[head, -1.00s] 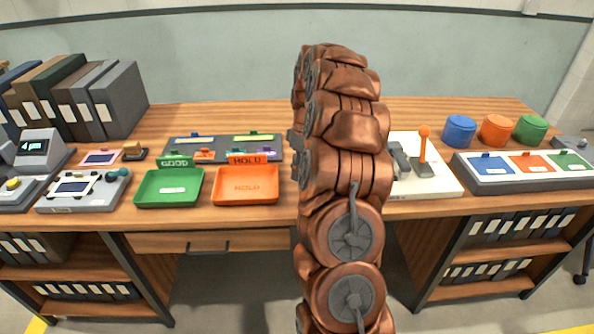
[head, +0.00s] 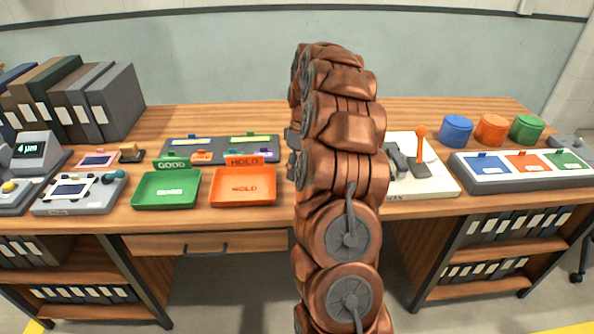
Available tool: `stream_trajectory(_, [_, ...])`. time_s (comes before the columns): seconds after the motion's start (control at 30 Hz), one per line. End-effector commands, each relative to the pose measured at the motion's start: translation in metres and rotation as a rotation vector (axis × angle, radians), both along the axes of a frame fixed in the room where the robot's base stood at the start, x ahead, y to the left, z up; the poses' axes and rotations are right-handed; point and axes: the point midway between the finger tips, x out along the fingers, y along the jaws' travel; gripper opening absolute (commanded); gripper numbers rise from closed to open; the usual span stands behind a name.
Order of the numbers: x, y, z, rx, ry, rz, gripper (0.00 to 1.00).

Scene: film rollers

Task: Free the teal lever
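A small dark teal part (head: 114,176), which may be the teal lever, sits at the back right corner of a light grey device (head: 72,208) with a dark screen. The device is on the left part of the table. The part is too small for me to tell its exact shape or what holds it. My copper arm rises through the middle of the view, well to the right of this device. My gripper is hidden behind the arm, so its fingers and anything in them cannot be seen.
A green tray (head: 137,190) and an orange tray (head: 272,190) stand between the device and my arm. Binders (head: 108,100) stand behind the device, with a readout unit (head: 38,147) at left. An orange-knobbed lever (head: 420,148) is right of my arm.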

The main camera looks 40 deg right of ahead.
Motion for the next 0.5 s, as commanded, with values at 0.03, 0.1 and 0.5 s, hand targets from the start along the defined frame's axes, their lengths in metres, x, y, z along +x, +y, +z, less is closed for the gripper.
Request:
stream_trajectory(0.03, [0.001,-0.001,0.006,-0.002,-0.002,0.0,0.55])
stream_trajectory(0.1, [0.002,-0.003,0.015,-0.002,-0.004,-0.001,0.55])
stream_trajectory(0.5, [0.005,-0.015,0.072,-0.004,-0.005,-0.001,0.55])
